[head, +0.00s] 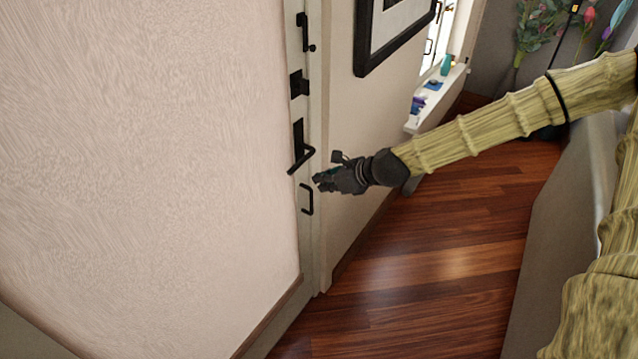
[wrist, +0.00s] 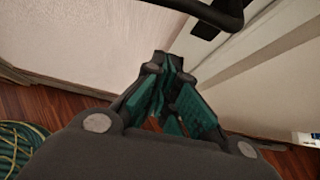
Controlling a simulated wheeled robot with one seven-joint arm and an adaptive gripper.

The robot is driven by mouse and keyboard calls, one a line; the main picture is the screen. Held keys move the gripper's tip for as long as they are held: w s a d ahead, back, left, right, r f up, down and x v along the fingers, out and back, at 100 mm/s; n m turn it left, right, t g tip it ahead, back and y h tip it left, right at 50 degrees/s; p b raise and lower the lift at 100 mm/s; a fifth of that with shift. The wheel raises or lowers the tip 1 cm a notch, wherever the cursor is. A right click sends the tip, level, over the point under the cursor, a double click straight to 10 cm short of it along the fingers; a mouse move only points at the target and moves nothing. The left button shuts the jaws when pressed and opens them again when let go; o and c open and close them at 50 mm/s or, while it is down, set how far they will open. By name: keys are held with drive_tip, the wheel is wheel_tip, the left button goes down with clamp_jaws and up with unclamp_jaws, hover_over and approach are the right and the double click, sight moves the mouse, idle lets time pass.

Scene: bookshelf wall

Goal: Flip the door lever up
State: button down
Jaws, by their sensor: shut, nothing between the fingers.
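The black door lever (head: 302,160) sits on a tall black plate on the white door edge in the head view. In the wrist view the lever (wrist: 205,12) crosses the top of the picture as a dark curved bar. My gripper (head: 318,179) is just right of and below the lever in the head view. In the wrist view my gripper (wrist: 168,62) has its dark, green-padded fingers shut with nothing between them. The fingertips appear below the lever, with a gap in the picture. Whether any part touches it cannot be told from the head view.
Below the lever is a black pull handle (head: 307,199); above it are a black lock (head: 299,84) and a latch (head: 304,32). A framed picture (head: 393,36) hangs on the wall to the right. A white sill (head: 432,105) holds small items. The wooden floor (head: 430,270) is clear.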

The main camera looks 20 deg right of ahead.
drive_tip(key=v, duration=0.6)
drive_tip(key=shift+s+r, duration=0.2)
drive_tip(key=shift+s, duration=0.1)
idle(0.5)
drive_tip(key=s+a+f+n+g+h, duration=0.1)
drive_tip(key=s+f+n+g+h, duration=0.15)
drive_tip(key=s+f+n, duration=0.65)
drive_tip(key=s+a+f+n+g+h, duration=0.1)
drive_tip(key=s+a+f+n+g, duration=0.15)
drive_tip(key=s+f, duration=0.7)
drive_tip(key=s+f+n+g+h, duration=0.2)
drive_tip(key=s+f+n+g, duration=0.1)
drive_tip(key=s+f+n, duration=1.3)
drive_tip(key=s, duration=0.2)
drive_tip(key=shift+s+d+f+g+h, duration=0.2)
drive_tip(key=shift+s+f+g+h, duration=0.1)
drive_tip(key=shift+h, duration=0.05)
drive_tip(key=shift+s+d, duration=0.1)
drive_tip(key=shift+d, duration=0.05)
